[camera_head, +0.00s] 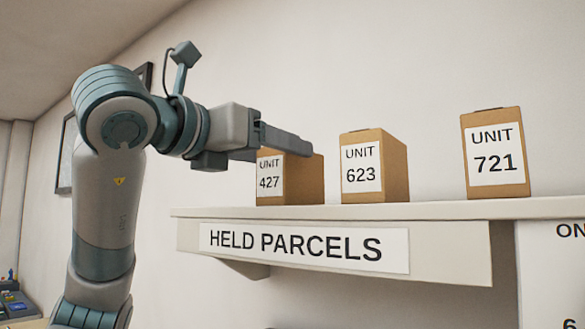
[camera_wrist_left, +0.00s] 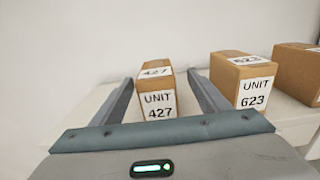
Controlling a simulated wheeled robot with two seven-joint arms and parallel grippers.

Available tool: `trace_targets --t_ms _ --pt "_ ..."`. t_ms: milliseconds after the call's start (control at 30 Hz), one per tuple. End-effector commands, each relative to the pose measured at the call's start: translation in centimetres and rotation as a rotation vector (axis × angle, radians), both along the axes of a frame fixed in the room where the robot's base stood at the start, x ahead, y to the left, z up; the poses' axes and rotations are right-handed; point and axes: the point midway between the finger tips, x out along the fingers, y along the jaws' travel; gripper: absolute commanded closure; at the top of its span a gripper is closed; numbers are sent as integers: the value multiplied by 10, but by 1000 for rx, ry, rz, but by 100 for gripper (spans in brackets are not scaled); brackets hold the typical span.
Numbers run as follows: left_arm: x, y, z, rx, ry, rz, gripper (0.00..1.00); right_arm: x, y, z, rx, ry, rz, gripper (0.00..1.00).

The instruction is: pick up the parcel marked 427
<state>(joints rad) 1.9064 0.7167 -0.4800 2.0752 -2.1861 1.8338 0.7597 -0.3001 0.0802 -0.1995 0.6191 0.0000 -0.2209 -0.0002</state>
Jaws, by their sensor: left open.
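The parcel marked 427 (camera_head: 269,183) is a brown box with a white label, upright on the left part of the shelf. My left gripper (camera_head: 290,142) comes in from the left, and its finger hides part of the parcel's top and upper label. In the left wrist view, the 427 parcel (camera_wrist_left: 158,104) shows between the two spread fingers of the left gripper (camera_wrist_left: 160,77), with gaps at both sides. The gripper is open and holds nothing. How far the fingertips reach over the parcel is hard to tell. My right gripper is not in view.
The shelf (camera_head: 430,211) bears the sign "HELD PARCELS" (camera_head: 300,247). Parcel 623 (camera_head: 393,168) stands close to the right of 427, with a small gap; it also shows in the left wrist view (camera_wrist_left: 226,72). Parcel 721 (camera_head: 495,155) stands farther right. The wall is behind.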

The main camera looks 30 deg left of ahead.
Motion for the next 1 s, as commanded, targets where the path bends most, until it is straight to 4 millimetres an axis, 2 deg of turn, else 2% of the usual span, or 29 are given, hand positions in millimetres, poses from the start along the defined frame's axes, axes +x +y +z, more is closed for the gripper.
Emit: trace_targets --t_ms 133,633,1000 --pt "11 -2 1 1 0 0 31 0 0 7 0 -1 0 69" --pt "17 -1 1 0 0 1 31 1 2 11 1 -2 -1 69" --pt "54 -1 1 0 2 -1 31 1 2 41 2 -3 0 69"
